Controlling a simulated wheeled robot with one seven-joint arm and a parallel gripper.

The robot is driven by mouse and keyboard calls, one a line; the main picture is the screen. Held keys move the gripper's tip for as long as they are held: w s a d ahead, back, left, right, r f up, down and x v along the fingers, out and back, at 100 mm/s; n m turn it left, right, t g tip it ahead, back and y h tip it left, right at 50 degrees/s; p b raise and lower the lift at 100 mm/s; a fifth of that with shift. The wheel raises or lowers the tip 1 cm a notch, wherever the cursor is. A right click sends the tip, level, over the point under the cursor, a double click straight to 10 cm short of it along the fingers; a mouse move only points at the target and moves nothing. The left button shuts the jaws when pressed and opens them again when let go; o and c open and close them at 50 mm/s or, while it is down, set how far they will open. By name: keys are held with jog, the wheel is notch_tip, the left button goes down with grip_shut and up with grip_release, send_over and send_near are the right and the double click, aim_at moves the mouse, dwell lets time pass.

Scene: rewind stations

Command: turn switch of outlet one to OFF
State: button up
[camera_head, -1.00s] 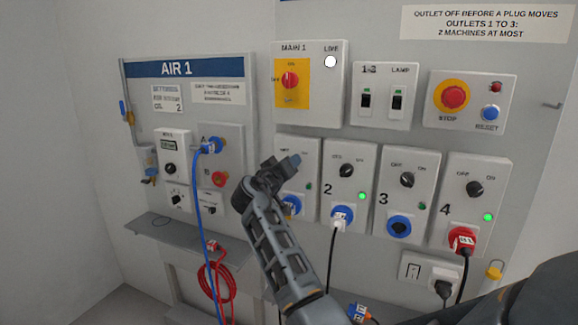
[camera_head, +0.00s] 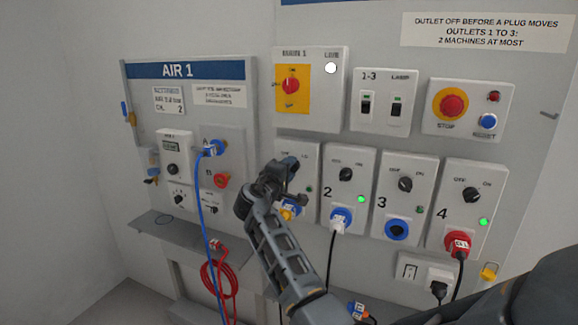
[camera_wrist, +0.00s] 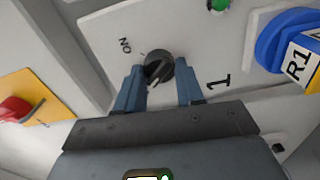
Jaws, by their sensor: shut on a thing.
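The switch of outlet one is a round black knob (camera_wrist: 159,68) on a light panel marked 1, seen in the wrist view. My gripper (camera_wrist: 160,80) has its two blue-grey fingers on either side of the knob and is shut on it. The knob bears a pale mark, and the word ON is printed to its upper left. Whether the mark sits at ON or OFF is hard to tell. In the head view my gripper (camera_head: 291,173) covers the knob and much of the outlet one panel (camera_head: 283,150).
A blue plug tagged R1 (camera_wrist: 292,47) sits in outlet one, beside a green lamp (camera_wrist: 218,4). The switch of outlet two (camera_head: 346,174) is to the right. The yellow-backed main switch (camera_head: 291,86) is above. A shelf (camera_head: 170,232) juts out at left.

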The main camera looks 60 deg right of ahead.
jog(key=shift+n, duration=0.6)
jog(key=o, duration=1)
jog(key=shift+o, duration=0.2)
jog(key=a+b, duration=0.1)
jog(key=a, duration=0.6)
jog(key=shift+s+a, duration=0.25)
jog(key=shift+a, duration=0.15)
